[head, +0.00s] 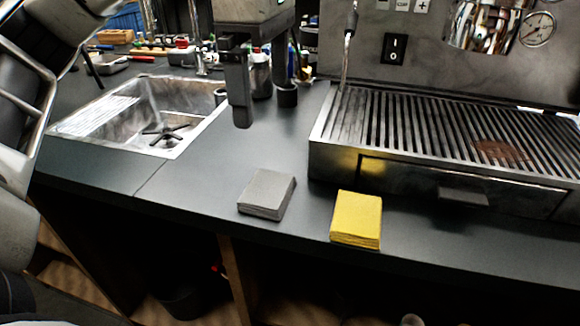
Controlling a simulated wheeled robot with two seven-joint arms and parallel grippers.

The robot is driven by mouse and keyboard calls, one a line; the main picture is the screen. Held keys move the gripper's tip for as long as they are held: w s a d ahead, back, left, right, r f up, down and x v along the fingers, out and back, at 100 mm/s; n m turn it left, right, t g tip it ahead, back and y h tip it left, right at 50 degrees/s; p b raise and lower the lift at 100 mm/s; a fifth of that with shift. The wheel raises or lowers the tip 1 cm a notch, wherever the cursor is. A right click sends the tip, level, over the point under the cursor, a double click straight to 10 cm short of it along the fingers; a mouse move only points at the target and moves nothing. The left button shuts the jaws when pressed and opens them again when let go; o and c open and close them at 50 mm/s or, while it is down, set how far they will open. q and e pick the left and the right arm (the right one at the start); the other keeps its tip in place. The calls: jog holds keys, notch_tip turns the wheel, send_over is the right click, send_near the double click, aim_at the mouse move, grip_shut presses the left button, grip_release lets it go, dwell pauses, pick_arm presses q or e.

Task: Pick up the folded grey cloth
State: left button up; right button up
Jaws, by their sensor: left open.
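The folded grey cloth (266,194) lies flat on the dark counter near its front edge, left of a folded yellow cloth (357,218). My left gripper (264,108) points down above the counter, behind the grey cloth in the picture and apart from it. Its two dark fingers are spread, with nothing seen between them. Nothing covers the grey cloth. My right gripper is not in view.
A steel sink (150,112) is set into the counter at left. The brewer's slatted drip tray (440,135) stands at right, behind the yellow cloth. Bottles and tools crowd the back. The counter (205,165) between sink and grey cloth is clear.

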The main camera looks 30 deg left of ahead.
pick_arm(q)
jog(key=b, duration=0.2)
send_over(267, 188)
jog(key=f, duration=0.9)
jog(key=shift+w+f, duration=0.25)
jog(key=shift+f, duration=0.15)
jog(key=shift+s+f, duration=0.15)
jog(key=shift+f, duration=1.35)
jog(key=shift+s+f, duration=0.1)
jog(key=shift+f, duration=1.4)
jog(key=shift+c, duration=0.3)
jog(key=c, duration=0.9)
